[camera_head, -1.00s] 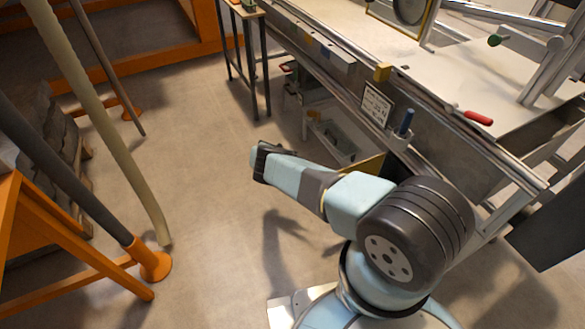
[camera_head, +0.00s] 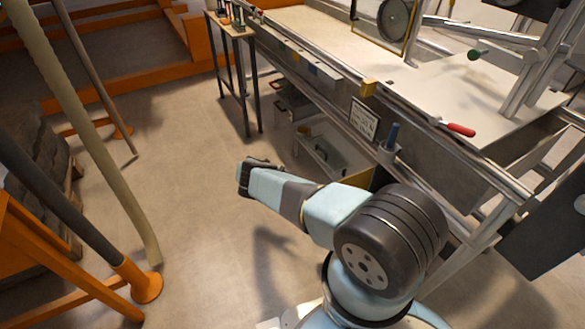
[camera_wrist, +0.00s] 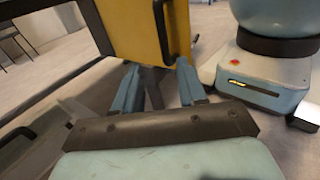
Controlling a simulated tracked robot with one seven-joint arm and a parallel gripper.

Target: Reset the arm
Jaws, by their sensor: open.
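My arm is folded low beside the sandbed bench, its end pointing left over the open floor in the head view. The fingers are hidden from the head camera, behind the dark end of the arm. In the wrist view my gripper (camera_wrist: 158,88) is open, with its two blue-grey fingers apart. Nothing shows between them except a dark narrow shape and the floor behind. A yellow box-like panel (camera_wrist: 138,30) with a dark handle stands just beyond the fingertips. I cannot tell whether they touch it.
The sandbed bench (camera_head: 335,95) runs along the right, with a red-handled tool (camera_head: 458,129) and a blue-handled tool (camera_head: 392,135) at its edge. A small side table (camera_head: 232,30) stands at the back. Orange-footed poles (camera_head: 146,287) stand at left. The floor between is clear.

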